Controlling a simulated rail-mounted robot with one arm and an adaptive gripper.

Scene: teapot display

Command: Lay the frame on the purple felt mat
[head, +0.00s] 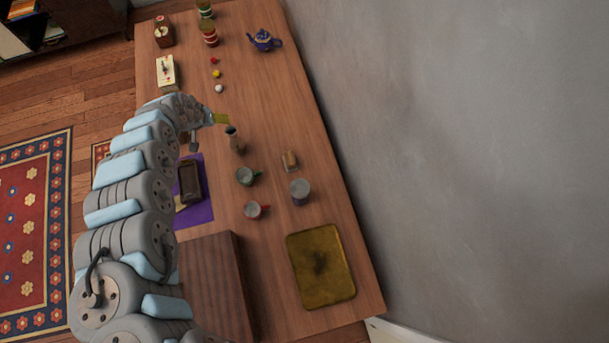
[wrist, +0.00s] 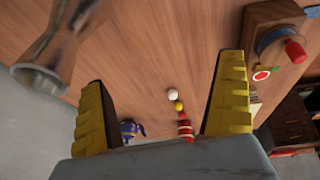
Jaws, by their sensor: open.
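The purple felt mat (head: 200,214) lies on the wooden table in the head view, its left side partly hidden behind my arm. A dark brown rectangular thing that looks like the frame (head: 190,182) is on the mat; it seems to lie flat, with its left edge close to my arm. My gripper (head: 218,119) is above the table, beyond the mat and near the grey vase. In the wrist view my gripper (wrist: 163,72) has its yellow fingers wide apart with nothing between them. Neither mat nor frame shows in the wrist view.
A vase (head: 233,139) stands close to my gripper. A blue teapot (head: 264,40) and striped jars (head: 209,34) stand far off. A wall borders the right.

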